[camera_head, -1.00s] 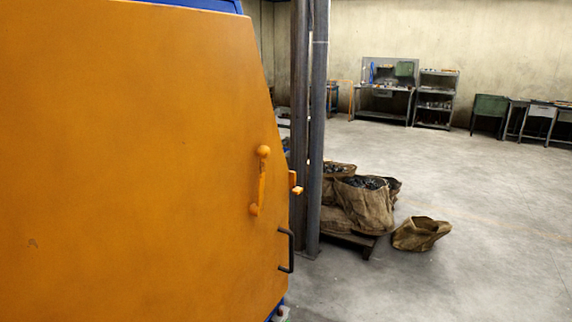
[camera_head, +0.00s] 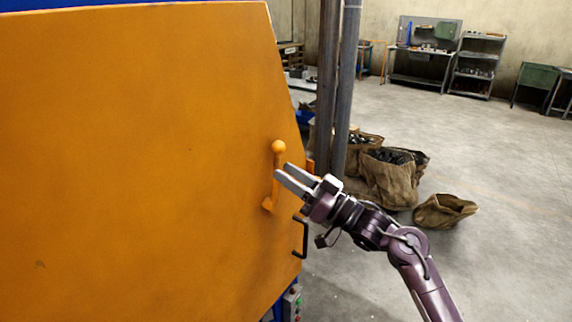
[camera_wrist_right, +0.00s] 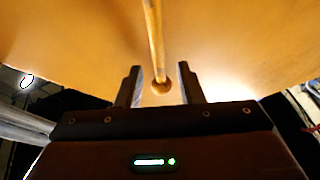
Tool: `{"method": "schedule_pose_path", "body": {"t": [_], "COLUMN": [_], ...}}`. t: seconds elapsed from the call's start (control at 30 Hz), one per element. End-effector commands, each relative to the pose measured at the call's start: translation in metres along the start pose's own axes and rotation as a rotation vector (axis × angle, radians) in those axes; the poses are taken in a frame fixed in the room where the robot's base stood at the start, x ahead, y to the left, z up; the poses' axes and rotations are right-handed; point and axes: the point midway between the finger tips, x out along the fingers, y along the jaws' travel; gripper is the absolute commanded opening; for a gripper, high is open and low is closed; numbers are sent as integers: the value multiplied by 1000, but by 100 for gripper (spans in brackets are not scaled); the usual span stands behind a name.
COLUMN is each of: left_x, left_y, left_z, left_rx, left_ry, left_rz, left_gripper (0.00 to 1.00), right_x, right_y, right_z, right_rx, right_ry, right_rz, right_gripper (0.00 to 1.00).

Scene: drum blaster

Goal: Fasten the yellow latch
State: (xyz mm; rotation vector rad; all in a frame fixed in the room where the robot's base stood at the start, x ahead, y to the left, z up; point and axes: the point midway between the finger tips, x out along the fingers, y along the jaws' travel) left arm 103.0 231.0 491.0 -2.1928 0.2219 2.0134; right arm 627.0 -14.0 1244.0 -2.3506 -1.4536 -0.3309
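The yellow latch (camera_head: 277,178) is an upright lever with a ball at its top, on the right part of the large yellow door (camera_head: 130,150). My right gripper (camera_head: 282,173) is beside the lever, with its fingers pointing left at it. In the right wrist view the two fingers (camera_wrist_right: 159,85) are apart, and the latch lever (camera_wrist_right: 154,40) lies in line with the gap between them. I cannot tell whether a finger touches it. My left gripper is in no view.
A black handle (camera_head: 301,237) sits on the door edge below the latch. Dark vertical posts (camera_head: 337,90) stand right behind the door. Filled sacks (camera_head: 390,178) stand on the floor beyond. The concrete floor (camera_head: 500,240) at right is open.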

Motion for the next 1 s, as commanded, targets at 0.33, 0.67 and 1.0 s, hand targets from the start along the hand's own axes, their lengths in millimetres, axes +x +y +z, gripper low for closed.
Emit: {"method": "schedule_pose_path", "body": {"t": [0.33, 0.67, 1.0], "left_x": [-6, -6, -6], "left_y": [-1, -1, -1], "left_z": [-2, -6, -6], "left_rx": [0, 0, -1], "left_ry": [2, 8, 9], "left_rz": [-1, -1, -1], "left_gripper": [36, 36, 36], "right_x": [15, 15, 15], "right_y": [0, 0, 0], "right_z": [1, 1, 1], "right_rx": [0, 0, 1], "right_ry": [-2, -1, -1], "right_rz": [1, 1, 2], "right_gripper": [34, 4, 0]}}
